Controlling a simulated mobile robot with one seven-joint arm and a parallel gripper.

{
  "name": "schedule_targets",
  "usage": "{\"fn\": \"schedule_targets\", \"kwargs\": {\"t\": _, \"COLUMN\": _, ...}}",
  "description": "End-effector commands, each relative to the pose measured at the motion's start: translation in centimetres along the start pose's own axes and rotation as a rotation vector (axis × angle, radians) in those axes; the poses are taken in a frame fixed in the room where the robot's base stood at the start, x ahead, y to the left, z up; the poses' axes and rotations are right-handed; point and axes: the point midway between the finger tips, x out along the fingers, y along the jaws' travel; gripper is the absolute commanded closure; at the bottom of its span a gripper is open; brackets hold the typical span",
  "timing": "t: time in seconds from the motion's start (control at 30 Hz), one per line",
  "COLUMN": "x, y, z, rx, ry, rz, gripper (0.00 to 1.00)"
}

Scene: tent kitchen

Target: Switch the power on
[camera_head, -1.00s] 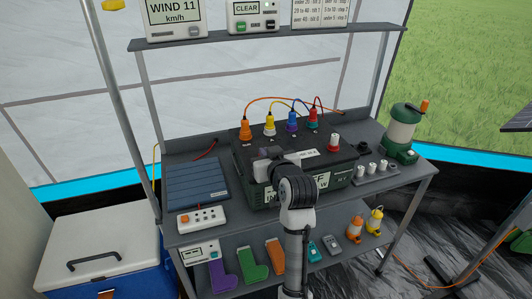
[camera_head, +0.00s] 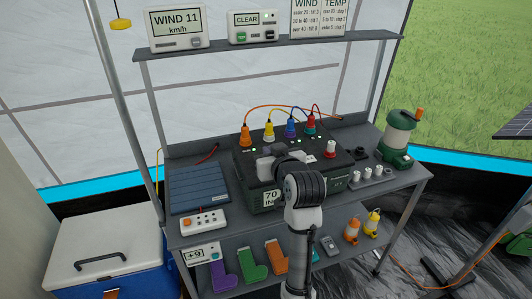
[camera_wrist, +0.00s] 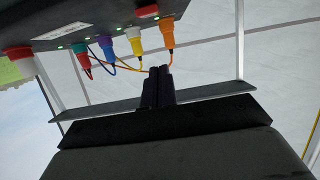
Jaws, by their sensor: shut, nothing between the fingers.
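The dark power box (camera_head: 335,178) stands on the workbench with orange (camera_head: 246,137), yellow (camera_head: 269,131), blue (camera_head: 291,129) and red-teal (camera_head: 311,123) plugs along its back. Small green lights glow by the plugs. The front display (camera_head: 270,197) is partly covered by my arm and shows "70" and "IN". My gripper (camera_head: 264,163) is over the box's left part. The wrist view is upside down; there my closed, empty fingers (camera_wrist: 160,73) are apart from the box. A red round part (camera_wrist: 147,11) shows on the box near the orange plug.
A red-topped white knob (camera_head: 330,149) stands on the box's right. A blue panel (camera_head: 199,188) and a power strip (camera_head: 200,219) lie left of it. A green lantern (camera_head: 398,140) stands at right. An upper shelf (camera_head: 265,48) holds displays.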

Motion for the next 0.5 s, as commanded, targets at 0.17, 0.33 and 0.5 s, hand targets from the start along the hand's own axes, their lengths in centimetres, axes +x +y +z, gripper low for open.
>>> {"fn": "schedule_targets", "kwargs": {"t": 0.17, "x": -3.3, "y": 0.0, "z": -0.2, "rx": -0.001, "ry": 0.003, "rz": 0.001, "gripper": 1.00}}
{"fn": "schedule_targets", "kwargs": {"t": 0.33, "x": -4.8, "y": 0.0, "z": -0.4, "rx": -0.001, "ry": 0.001, "rz": 0.001, "gripper": 1.00}}
{"fn": "schedule_targets", "kwargs": {"t": 0.5, "x": -5.2, "y": 0.0, "z": -0.5, "rx": 0.000, "ry": 0.000, "rz": 0.000, "gripper": 1.00}}
